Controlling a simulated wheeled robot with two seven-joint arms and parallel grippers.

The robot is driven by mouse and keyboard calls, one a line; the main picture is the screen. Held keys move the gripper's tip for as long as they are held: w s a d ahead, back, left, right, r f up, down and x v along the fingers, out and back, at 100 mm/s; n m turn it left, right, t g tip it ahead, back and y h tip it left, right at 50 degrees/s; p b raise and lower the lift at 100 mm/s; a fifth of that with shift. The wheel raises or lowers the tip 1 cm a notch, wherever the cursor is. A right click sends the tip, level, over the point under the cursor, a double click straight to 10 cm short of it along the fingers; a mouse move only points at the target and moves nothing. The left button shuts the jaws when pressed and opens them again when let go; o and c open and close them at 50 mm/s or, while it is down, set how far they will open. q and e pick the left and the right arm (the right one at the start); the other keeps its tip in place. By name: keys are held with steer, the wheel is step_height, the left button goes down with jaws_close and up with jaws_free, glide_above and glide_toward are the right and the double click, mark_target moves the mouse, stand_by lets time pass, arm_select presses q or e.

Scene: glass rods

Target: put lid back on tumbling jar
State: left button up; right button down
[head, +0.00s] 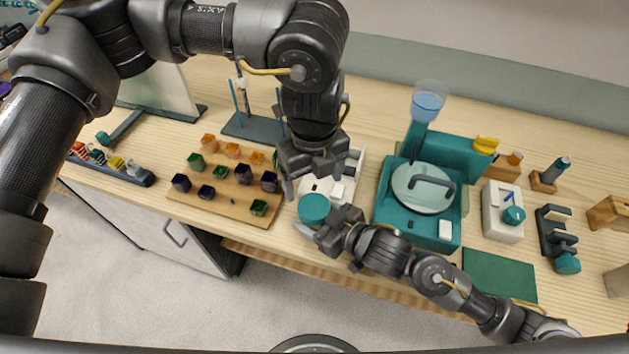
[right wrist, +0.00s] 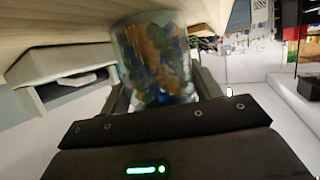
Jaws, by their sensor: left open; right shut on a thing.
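A clear jar (right wrist: 152,62) full of blue, green and amber glass pieces is between the fingers of my right gripper (right wrist: 160,92), which is shut on it. In the head view the jar (head: 304,231) is at the front edge of the bench, mostly hidden. A round teal lid (head: 314,208) shows at the jar's top; I cannot tell whether it is seated. My left gripper (head: 315,186) is open, pointing down just behind and above the lid, and looks empty.
A wooden board (head: 225,190) with several coloured cubes lies left of the jar. A white tray (head: 347,186) is behind it. A teal machine with a round plate (head: 422,187) stands to the right, and a green mat (head: 499,275) lies at the front right.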

mark_target(314, 206)
arm_select(q)
steer(key=shift+f, duration=4.05)
steer(key=c, duration=1)
steer(key=shift+m, duration=0.9)
steer(key=shift+c, duration=0.2)
steer(key=o, duration=1.2)
steer(key=shift+r, duration=0.1)
step_height(314, 206, up, 12)
steer(key=shift+f, duration=0.1)
